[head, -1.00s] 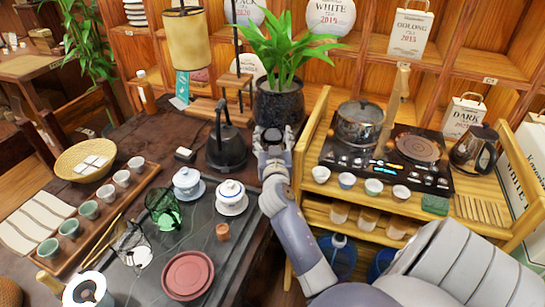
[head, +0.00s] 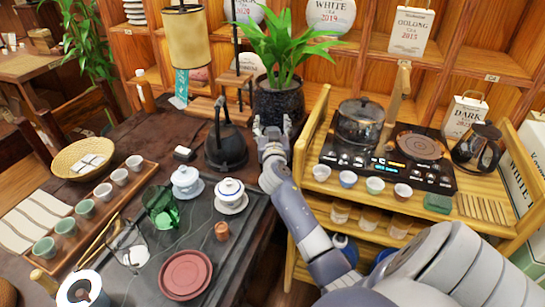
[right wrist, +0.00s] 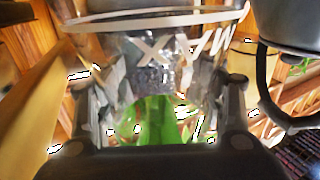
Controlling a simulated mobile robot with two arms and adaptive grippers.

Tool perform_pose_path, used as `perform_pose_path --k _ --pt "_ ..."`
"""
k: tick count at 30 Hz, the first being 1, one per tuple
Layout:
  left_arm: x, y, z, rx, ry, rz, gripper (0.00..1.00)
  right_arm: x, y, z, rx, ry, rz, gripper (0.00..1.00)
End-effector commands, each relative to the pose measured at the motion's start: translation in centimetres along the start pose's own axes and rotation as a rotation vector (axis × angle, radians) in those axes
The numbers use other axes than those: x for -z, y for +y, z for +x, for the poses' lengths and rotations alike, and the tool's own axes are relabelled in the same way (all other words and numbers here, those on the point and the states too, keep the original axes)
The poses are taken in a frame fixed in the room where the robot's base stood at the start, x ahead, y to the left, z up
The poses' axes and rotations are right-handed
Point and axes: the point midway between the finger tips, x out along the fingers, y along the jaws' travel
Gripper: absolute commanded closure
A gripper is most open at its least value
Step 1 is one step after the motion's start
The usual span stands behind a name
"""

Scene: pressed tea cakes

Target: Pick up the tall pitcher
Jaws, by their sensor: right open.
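My right gripper (head: 272,128) is open in front of the dark plant pot, between the black iron kettle and the bamboo rack. In the right wrist view, a clear glass vessel (right wrist: 155,50) with a pale rim shows between the two open fingers (right wrist: 160,95). It may be the tall pitcher; I cannot tell whether the fingers touch it. Green leaves show through the glass. In the head view this vessel is hard to make out. A green glass vessel (head: 160,206) stands on the dark tea tray at the left. My left gripper is not in view.
The black kettle (head: 226,140) stands close left of my right gripper. The plant pot (head: 278,105) is just behind it. Lidded cups stand on the tea tray (head: 215,270).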

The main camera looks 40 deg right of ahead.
Motion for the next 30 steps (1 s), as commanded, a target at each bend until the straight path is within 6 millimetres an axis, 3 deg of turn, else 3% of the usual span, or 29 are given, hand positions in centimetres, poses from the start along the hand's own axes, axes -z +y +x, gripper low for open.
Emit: perform_pose_path --k 4,5,13,30 --pt "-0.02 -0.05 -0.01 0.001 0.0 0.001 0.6 0.01 -0.03 -0.03 0.001 0.0 0.0 0.37" --pt "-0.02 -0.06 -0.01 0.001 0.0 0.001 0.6 0.01 -0.03 -0.03 0.001 0.0 0.0 0.41" --pt "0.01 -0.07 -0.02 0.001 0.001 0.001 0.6 -0.01 -0.03 -0.06 0.001 0.0 0.0 1.0" --pt "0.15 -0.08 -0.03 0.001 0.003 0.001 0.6 0.07 -0.05 -0.05 0.001 0.001 0.0 1.0"
